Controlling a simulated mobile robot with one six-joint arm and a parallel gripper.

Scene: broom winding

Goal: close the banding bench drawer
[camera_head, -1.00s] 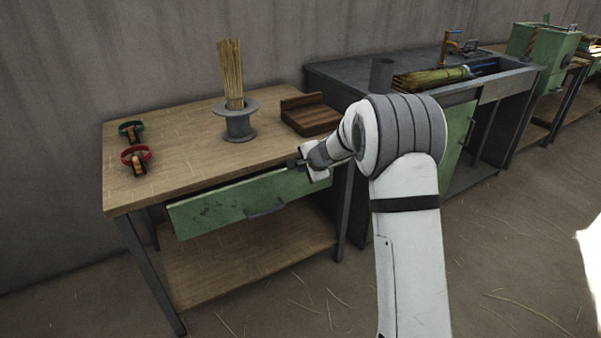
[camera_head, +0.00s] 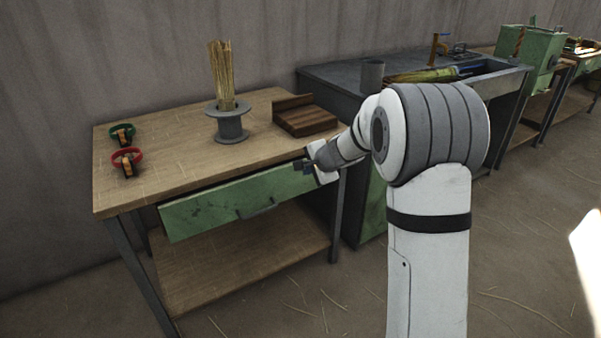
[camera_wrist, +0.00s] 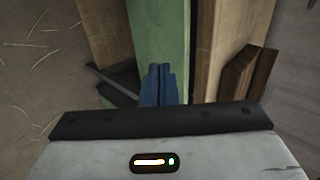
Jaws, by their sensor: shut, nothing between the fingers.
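The banding bench (camera_head: 180,168) has a wooden top, and its green drawer (camera_head: 215,208) sits under the front edge. The drawer front stands out a little, with a dark gap between it and the top. A grey handle (camera_head: 257,207) is on its front. My gripper (camera_head: 306,166) is shut and empty at the right end of the drawer front. In the wrist view the blue fingertips (camera_wrist: 158,84) lie over the green drawer front (camera_wrist: 160,35), at or very near it; I cannot tell if they touch. The dark gap shows to its right.
On the bench top are a grey spool holder (camera_head: 229,125) with bristles, a wooden block (camera_head: 305,118), and a green band (camera_head: 122,133) and a red band (camera_head: 127,161). A lower shelf (camera_head: 240,265) lies below. A grey sink bench (camera_head: 335,78) stands to the right.

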